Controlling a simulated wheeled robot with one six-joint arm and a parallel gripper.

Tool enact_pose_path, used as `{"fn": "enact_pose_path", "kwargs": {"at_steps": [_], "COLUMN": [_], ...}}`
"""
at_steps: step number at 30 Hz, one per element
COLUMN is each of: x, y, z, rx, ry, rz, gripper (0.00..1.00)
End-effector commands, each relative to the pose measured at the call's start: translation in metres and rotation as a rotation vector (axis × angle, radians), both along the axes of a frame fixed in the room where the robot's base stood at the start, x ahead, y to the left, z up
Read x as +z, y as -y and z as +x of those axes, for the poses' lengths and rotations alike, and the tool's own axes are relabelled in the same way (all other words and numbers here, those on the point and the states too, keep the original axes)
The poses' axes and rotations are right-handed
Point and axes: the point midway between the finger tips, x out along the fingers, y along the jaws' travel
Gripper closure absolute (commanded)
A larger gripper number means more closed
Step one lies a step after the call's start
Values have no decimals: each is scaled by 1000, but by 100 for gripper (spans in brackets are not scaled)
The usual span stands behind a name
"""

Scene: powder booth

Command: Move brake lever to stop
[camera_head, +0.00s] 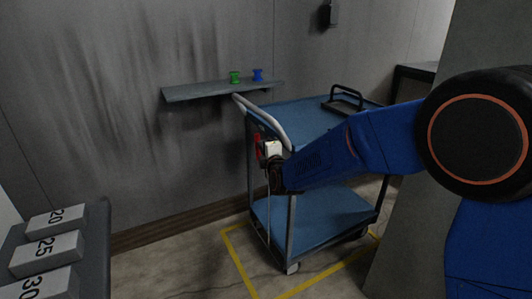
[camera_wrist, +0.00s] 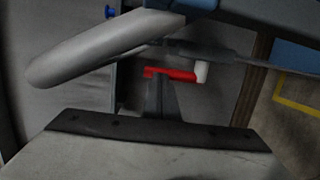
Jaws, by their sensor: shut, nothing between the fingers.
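The brake lever (camera_wrist: 172,73) is a short red bar with a white end piece (camera_wrist: 202,72), just beyond my fingertips in the wrist view. It lies roughly level there, below the cart's grey handle. In the head view the red lever (camera_head: 257,146) shows at the cart's near left end, partly hidden by my wrist. My gripper (camera_wrist: 158,84) is shut and empty, its dark fingers pointing at the lever's left part. I cannot tell whether they touch it. The cart (camera_head: 300,116) has two blue shelves.
A wall shelf (camera_head: 190,92) holds a green spool (camera_head: 235,77) and a blue spool (camera_head: 257,74). Yellow floor lines (camera_head: 238,262) surround the cart. Numbered grey blocks (camera_head: 47,252) rest on a dark surface at lower left. A grey panel (camera_head: 405,230) stands at right.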

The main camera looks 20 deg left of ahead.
Motion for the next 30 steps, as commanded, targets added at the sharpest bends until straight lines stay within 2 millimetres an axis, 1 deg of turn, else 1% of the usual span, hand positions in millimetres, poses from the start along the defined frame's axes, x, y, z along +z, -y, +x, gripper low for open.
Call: {"fn": "enact_pose_path", "kwargs": {"at_steps": [3,6,23,30], "x": [-2,-1,-1,3], "y": [-7,-9,-12,-19], "z": [8,12,14,21], "rx": [0,0,0,0], "ry": [-1,1,0,1], "rz": [-1,1,0,-1], "gripper": [100,100,100,100]}}
